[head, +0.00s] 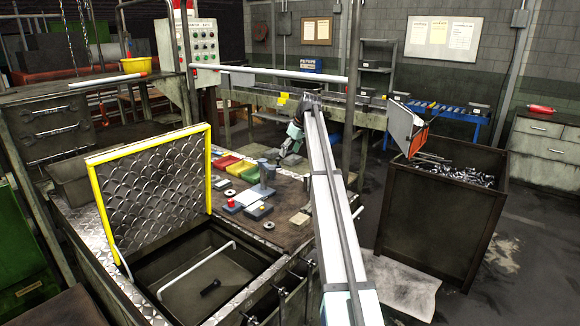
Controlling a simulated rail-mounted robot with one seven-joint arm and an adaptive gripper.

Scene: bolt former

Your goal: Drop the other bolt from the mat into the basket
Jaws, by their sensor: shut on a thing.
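A dark bolt-like piece (210,287) lies in the open pit at the front of the bench. I cannot tell for sure which thing is the mat; a pale sheet (405,290) lies on the floor at the right. No basket is clear; a large dark bin (440,222) full of small metal parts stands at the right.
A raised yellow-framed tread-plate lid (155,185) stands beside the pit. Red, yellow and green trays (233,167) and small blocks lie on the bench. An upright post (352,90) stands near my arm.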

